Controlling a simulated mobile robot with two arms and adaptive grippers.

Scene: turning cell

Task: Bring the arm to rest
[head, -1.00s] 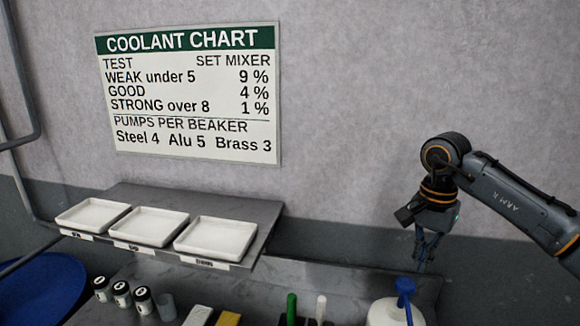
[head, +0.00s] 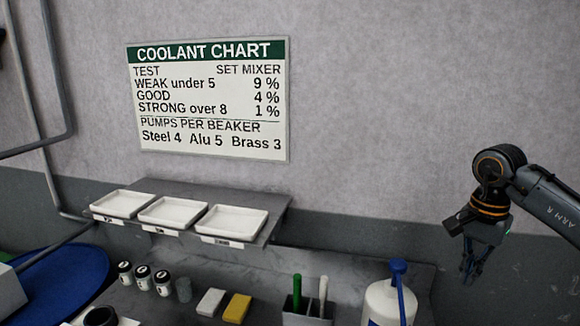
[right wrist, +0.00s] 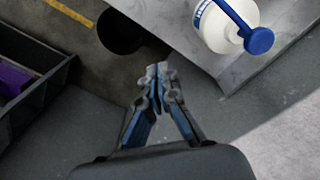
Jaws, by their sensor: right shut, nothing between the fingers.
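My right gripper (head: 468,280) hangs fingers down at the right of the head view, in front of the wall and to the right of the white pump bottle. In the right wrist view its fingertips (right wrist: 158,72) are together with nothing between them. They hang beside the edge of the grey bench (right wrist: 185,42), apart from it. My right arm (head: 550,197) comes in from the right edge. My left gripper is not in view.
The white bottle with a blue pump (head: 388,300) stands at the bench's right end. A shelf holds white trays (head: 232,222). Several small jars (head: 143,278), a yellow block (head: 237,308) and a pen holder (head: 306,312) stand below. A dark bin (right wrist: 40,80) shows in the wrist view.

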